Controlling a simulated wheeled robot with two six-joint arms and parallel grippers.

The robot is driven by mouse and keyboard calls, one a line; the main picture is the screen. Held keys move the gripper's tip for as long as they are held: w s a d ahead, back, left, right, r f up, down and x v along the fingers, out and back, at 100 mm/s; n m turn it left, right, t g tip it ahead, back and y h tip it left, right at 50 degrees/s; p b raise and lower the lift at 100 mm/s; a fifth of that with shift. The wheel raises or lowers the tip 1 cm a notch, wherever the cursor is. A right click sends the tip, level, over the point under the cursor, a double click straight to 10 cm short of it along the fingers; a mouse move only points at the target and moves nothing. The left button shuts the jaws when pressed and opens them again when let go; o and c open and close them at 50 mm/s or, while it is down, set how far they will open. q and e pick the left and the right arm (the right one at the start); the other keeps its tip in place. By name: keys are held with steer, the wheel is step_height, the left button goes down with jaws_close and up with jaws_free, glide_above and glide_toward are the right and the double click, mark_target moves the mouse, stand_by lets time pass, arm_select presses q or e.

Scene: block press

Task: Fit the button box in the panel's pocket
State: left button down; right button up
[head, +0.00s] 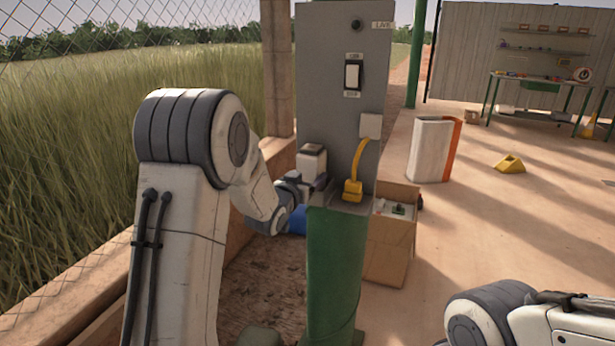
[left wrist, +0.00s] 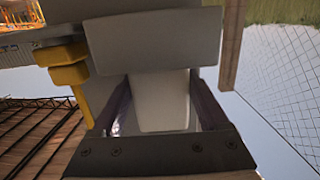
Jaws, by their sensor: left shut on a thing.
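The button box (head: 312,160) is pale, with a darker band near its top, and shows at the left edge of the grey panel (head: 325,100). In the left wrist view, the two dark fingers (left wrist: 160,105) stand on either side of the box's narrow pale body (left wrist: 160,88), and a wider pale part (left wrist: 155,40) lies beyond. I cannot make out the panel's pocket. My right arm enters at bottom right; its gripper is out of view.
A yellow cable ends in a yellow plug (head: 353,190) on the panel's ledge; yellow parts show in the left wrist view (left wrist: 65,65). A green post (head: 335,270) carries the panel. A cardboard box (head: 390,245) stands behind. A low wall and fence run along the left.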

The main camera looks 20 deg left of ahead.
arm_select(q)
jaws_free()
steer(key=shift+r, duration=0.1)
steer(key=shift+s, duration=0.35)
steer(key=s+b, duration=0.2)
steer(key=s, duration=0.8)
steer(key=s+d+f+m+g+h+p, duration=0.1)
steer(key=s+d+f+g+p, duration=0.1)
steer(key=s+d+g, duration=0.45)
steer(key=s+d+f+m+g+p, duration=0.1)
steer(key=s+d+f+m+p, duration=0.15)
steer(key=d, duration=0.65)
steer(key=s+d+m+g+p, duration=0.1)
steer(key=s+g, duration=0.3)
steer(key=s, duration=0.8)
steer(key=s+d+m+g+p, duration=0.2)
steer(key=s+g, duration=0.3)
steer(key=s, duration=0.7)
steer(key=shift+s+d+r+y, duration=0.2)
steer(key=shift+d+r+y, duration=0.1)
steer(key=shift+d, duration=0.6)
